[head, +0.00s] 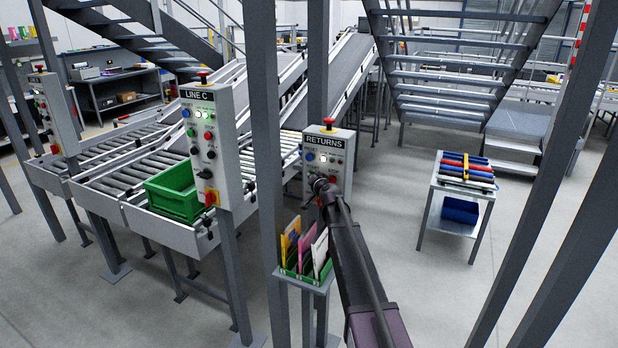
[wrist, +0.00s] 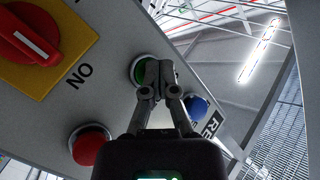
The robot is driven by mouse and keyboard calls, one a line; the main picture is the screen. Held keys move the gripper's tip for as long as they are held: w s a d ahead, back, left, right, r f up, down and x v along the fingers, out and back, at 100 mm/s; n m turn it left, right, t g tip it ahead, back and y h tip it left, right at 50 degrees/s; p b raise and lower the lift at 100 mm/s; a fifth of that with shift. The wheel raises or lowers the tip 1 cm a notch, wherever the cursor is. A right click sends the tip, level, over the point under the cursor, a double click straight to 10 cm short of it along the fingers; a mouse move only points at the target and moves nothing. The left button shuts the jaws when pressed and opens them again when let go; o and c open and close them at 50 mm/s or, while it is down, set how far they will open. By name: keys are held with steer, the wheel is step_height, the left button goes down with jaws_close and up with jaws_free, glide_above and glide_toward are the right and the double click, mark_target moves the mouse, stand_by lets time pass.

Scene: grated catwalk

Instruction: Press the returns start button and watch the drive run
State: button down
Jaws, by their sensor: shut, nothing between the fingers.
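The returns control box (head: 327,142) is a grey panel on a post, with a RETURNS label and a red mushroom button (head: 329,122) on top. My gripper (wrist: 157,70) is shut and empty, its fingertips right in front of a green button (wrist: 138,72), covering part of it. I cannot tell whether they touch it. A blue button (wrist: 196,107) and a red button (wrist: 90,146) sit on either side. A red rotary switch (wrist: 28,36) on a yellow plate is at upper left. In the head view my arm hides the lower part of the box.
The LINE C box (head: 209,140) stands to the left, by roller conveyors (head: 105,170) with a green tote (head: 172,195). A green holder with colourful folders (head: 304,250) hangs below the returns box. Grey posts stand close on both sides. A small cart (head: 450,220) stands at right.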

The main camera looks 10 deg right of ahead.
steer(key=shift+s+a, duration=0.1)
steer(key=shift+s, duration=0.05)
steer(key=shift+s+a, duration=0.55)
steer(key=shift+s, duration=0.25)
steer(key=shift+s+a, duration=0.1)
steer(key=s+a, duration=0.1)
steer(key=s, duration=0.1)
steer(key=s+a, duration=0.1)
steer(key=s, duration=0.1)
steer(key=shift+a, duration=0.4)
stand_by(0.8)
